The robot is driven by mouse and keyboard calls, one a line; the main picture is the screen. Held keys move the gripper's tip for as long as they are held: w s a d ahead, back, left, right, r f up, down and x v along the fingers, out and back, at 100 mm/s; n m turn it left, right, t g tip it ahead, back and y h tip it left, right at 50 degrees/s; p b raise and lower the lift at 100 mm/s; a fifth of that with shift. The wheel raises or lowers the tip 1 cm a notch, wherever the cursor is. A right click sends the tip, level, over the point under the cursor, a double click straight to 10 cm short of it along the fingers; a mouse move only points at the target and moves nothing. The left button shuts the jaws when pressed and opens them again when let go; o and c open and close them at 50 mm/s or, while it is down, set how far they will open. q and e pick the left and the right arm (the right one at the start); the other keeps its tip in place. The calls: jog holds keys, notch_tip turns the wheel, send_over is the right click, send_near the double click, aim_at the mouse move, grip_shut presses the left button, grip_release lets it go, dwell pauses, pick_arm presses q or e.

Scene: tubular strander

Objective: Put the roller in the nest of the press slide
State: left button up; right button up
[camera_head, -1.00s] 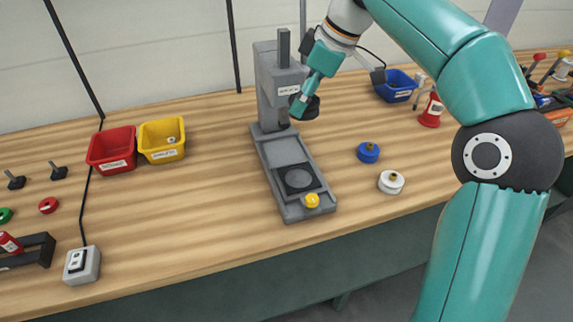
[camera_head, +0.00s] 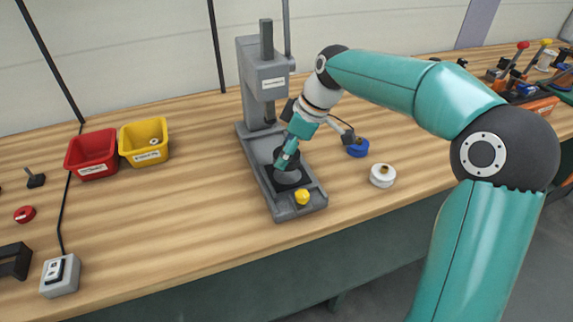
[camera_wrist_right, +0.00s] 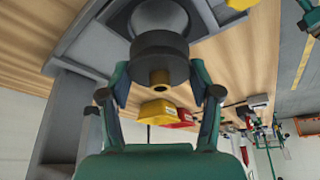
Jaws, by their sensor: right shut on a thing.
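My right gripper (camera_head: 288,157) is shut on a dark grey roller (camera_wrist_right: 160,57), with one finger on each side of it. The roller has a brass-coloured hub in the wrist view. In the head view it is partly hidden by the gripper. The roller is over the press slide (camera_head: 284,208), close to the nest (camera_head: 288,184), a dark plate with a round seat. The nest's round seat also shows behind the roller in the wrist view (camera_wrist_right: 158,17). I cannot tell whether the roller touches the nest. My left gripper is not in view.
The grey press column (camera_head: 262,80) rises behind the slide. A yellow knob (camera_head: 302,197) is at the slide's front. A blue roller (camera_head: 358,148) and white roller (camera_head: 382,175) stand to the right.

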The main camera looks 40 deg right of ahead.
jog(key=shift+f, duration=1.95)
jog(key=o, duration=1.7)
jog(key=shift+c, duration=0.2)
jog(key=shift+r, duration=0.1)
jog(key=v, duration=1.2)
jog(key=shift+p, duration=0.35)
